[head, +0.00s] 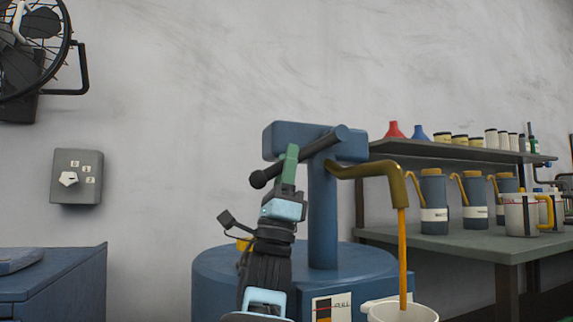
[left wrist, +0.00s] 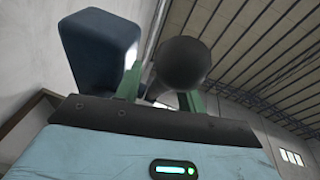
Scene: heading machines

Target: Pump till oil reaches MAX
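A blue drum (head: 215,275) carries a blue pump with a column and head (head: 290,140). A dark pump handle (head: 327,143) with a ball end slants across the head. My left gripper (head: 289,165) has its green fingers at the handle and appears shut on it. In the left wrist view the handle's round dark end (left wrist: 182,62) covers the tip of one finger. Amber oil (head: 403,255) streams from the brass spout (head: 375,170) into a white jug (head: 403,315), cut off by the lower edge. Its oil level and any MAX mark are hidden. My right gripper is not in view.
A shelf bench (head: 470,243) at the right holds oil cans (head: 433,190) and a jug (head: 520,215). A switch box (head: 77,177) and a fan (head: 30,50) are on the left wall.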

